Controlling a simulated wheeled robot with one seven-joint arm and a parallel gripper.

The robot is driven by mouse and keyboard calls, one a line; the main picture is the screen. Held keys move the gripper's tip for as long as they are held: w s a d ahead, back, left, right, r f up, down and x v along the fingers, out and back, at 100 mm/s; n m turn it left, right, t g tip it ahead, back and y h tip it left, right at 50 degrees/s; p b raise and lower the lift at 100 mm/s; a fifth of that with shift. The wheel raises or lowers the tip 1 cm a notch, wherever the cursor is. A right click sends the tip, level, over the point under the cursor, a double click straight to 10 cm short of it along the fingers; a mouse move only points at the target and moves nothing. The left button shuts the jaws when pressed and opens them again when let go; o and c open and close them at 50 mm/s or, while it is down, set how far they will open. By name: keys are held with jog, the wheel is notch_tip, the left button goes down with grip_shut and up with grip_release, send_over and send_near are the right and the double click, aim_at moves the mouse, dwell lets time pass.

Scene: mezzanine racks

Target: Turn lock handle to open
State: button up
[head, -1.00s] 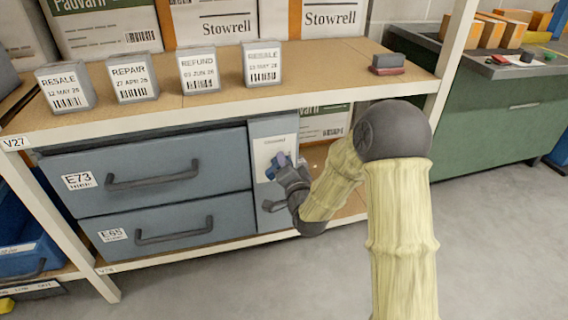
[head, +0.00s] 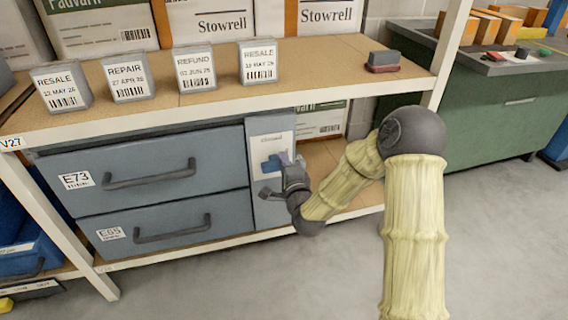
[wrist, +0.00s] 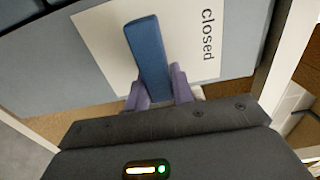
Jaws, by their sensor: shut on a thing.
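The lock handle is a blue bar (wrist: 148,50) on a white plate marked "closed" (wrist: 205,40). The plate is on the narrow grey-blue front (head: 267,212) right of the two drawers. In the head view the blue handle (head: 271,166) is partly covered by my gripper (head: 286,160). In the wrist view my gripper's purple fingers (wrist: 158,88) stand on both sides of the handle's near end and are shut on it. The far end of the handle sticks out beyond the fingers.
Drawers E73 (head: 115,165) and E65 (head: 110,218) are shut to the left. The shelf board (head: 215,92) above carries several labelled boxes. A white rack post (head: 452,45) stands to the right. The floor in front is clear.

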jog(key=shift+d+f, duration=0.1)
jog(key=shift+f, duration=0.05)
jog(key=o, duration=1)
jog(key=shift+s, duration=0.1)
